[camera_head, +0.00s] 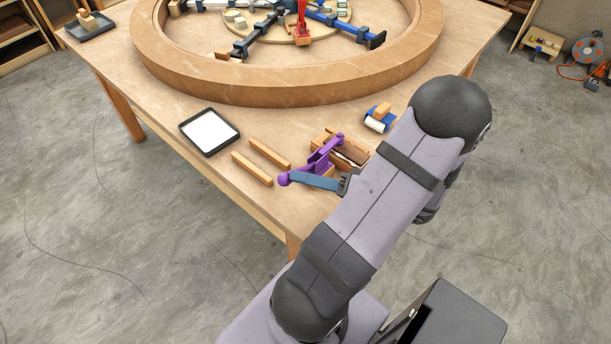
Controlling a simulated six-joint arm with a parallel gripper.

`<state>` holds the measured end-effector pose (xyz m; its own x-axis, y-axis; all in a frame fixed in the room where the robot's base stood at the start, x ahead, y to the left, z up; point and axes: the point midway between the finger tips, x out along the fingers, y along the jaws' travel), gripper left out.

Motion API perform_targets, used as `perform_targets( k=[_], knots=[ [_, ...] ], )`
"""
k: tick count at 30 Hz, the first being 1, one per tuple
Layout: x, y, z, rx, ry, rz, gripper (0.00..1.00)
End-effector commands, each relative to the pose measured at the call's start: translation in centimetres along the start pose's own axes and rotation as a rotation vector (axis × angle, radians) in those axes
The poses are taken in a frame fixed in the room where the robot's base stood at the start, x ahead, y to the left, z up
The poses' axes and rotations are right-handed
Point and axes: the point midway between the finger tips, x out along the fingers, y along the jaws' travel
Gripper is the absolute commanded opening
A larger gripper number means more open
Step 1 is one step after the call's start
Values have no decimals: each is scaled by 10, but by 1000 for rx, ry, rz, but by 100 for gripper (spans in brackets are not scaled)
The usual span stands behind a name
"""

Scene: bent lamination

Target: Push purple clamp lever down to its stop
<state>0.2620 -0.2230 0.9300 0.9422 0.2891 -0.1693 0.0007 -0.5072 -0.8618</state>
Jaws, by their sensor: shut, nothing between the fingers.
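The purple clamp lever (317,163) slants across the near side of the table, with its rounded knob end low at the left and its other end higher at the right. It belongs to a clamp at a small wooden fixture (347,150), which my arm partly hides. My gripper (297,178) reaches in from the right with its blue fingers shut and empty. The fingertips are right beside the knob end of the lever. I cannot tell whether they touch it or are above it. The gap beneath the lever is hidden.
Two wooden strips (269,154) and a dark-rimmed tray with a white inside (183,129) lie left of the clamp. A blue-and-white roller item (379,121) is to the right. A large curved wooden ring (300,95) fills the back of the table (165,105).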

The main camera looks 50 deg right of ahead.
Motion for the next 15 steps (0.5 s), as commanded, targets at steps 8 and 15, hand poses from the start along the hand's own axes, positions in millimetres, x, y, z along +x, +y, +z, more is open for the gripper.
perform_targets(
  k=[8, 15],
  knots=[
    [-30, 3, 0, -2, 6, 3, 0],
    [-61, 2, -1, -3, 6, 2, 0]
  ],
)
